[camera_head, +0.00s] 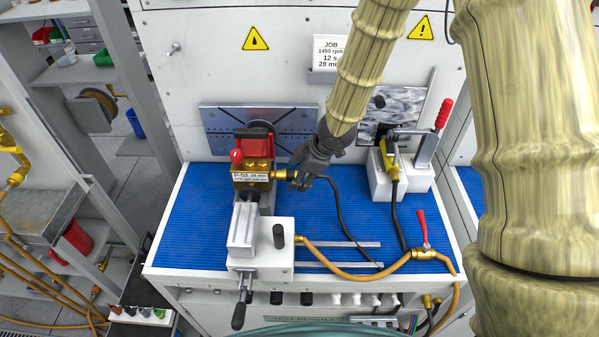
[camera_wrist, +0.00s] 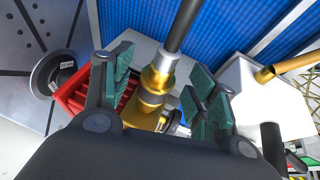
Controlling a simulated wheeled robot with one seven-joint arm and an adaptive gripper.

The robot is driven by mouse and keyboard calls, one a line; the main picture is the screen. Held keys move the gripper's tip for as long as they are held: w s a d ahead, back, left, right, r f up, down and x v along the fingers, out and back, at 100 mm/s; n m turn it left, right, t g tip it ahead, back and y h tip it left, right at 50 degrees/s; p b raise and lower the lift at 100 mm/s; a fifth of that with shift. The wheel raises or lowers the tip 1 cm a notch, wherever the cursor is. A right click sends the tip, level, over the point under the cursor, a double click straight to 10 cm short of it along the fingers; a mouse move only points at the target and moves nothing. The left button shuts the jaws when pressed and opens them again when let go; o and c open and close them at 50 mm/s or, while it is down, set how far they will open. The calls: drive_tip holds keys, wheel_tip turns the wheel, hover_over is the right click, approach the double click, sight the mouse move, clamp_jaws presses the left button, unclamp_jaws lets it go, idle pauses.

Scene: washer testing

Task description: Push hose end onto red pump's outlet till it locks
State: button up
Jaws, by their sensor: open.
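The red pump (camera_head: 257,147) with its brass body (camera_head: 252,178) is held in a grey vise on the blue mat. Its brass outlet (camera_head: 281,174) points right, towards my gripper (camera_head: 302,176). In the wrist view my gripper (camera_wrist: 160,78) is open, with green-padded fingers on both sides of the brass fitting (camera_wrist: 153,88). A silver collar (camera_wrist: 162,63) and the dark hose end (camera_wrist: 184,25) line up with this fitting and appear to meet it. I cannot tell whether the joint is locked.
The white vise block (camera_head: 272,248) stands in front of the pump. An orange hose (camera_head: 345,247) and a red-handled valve (camera_head: 424,252) lie along the front. The blue mat (camera_head: 195,215) is clear at left.

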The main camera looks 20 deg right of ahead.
drive_tip(key=v, duration=1.2)
idle(0.5)
idle(0.7)
